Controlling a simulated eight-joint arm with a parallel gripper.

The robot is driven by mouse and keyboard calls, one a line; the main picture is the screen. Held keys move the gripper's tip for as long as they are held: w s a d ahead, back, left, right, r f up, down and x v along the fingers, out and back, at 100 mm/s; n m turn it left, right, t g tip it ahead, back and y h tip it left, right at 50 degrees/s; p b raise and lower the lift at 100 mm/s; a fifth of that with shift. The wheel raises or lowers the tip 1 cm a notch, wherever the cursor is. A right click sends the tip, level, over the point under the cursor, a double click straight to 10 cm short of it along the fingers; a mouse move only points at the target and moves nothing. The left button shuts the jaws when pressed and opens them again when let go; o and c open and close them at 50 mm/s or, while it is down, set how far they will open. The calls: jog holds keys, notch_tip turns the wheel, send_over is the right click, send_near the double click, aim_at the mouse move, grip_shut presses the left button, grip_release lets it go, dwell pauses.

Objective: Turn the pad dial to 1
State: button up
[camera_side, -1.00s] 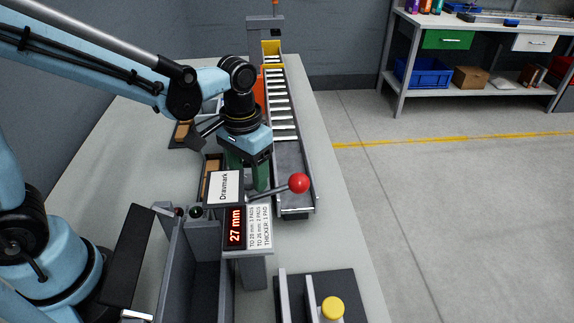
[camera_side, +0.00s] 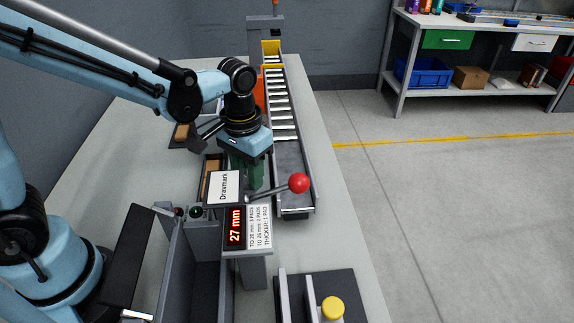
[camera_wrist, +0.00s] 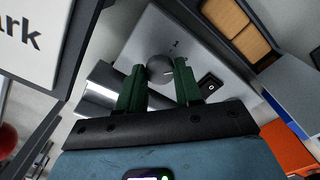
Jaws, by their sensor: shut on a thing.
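The pad dial (camera_wrist: 160,68) is a round dark grey knob on a light grey panel (camera_wrist: 150,35) in the wrist view. It has a pale pointer line toward its right side; small marks on the panel above it are too small to read. My gripper (camera_wrist: 160,75) has its two green fingers on either side of the knob, shut on it. In the side view my gripper (camera_side: 246,178) points down behind the Drawmark sign, which hides the dial and fingertips. The red display (camera_side: 235,228) reads 27 mm. The label (camera_side: 259,228) beside it ties thickness to pads, ending "THICKER: 1 PAD".
A black rocker switch (camera_wrist: 210,83) sits right of the dial. A lever with a red ball (camera_side: 299,183) stands close to the right of my gripper. The Drawmark sign (camera_side: 224,187) is in front. A roller conveyor (camera_side: 281,110) runs behind; tan blocks (camera_wrist: 240,30) lie in a tray.

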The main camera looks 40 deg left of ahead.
jog(key=shift+n, duration=0.3)
jog(key=n, duration=0.4)
jog(key=shift+n, duration=2)
jog(key=o, duration=1)
jog(key=shift+o, duration=0.2)
jog(key=shift+r, duration=0.15)
notch_tip(320, 180, up, 12)
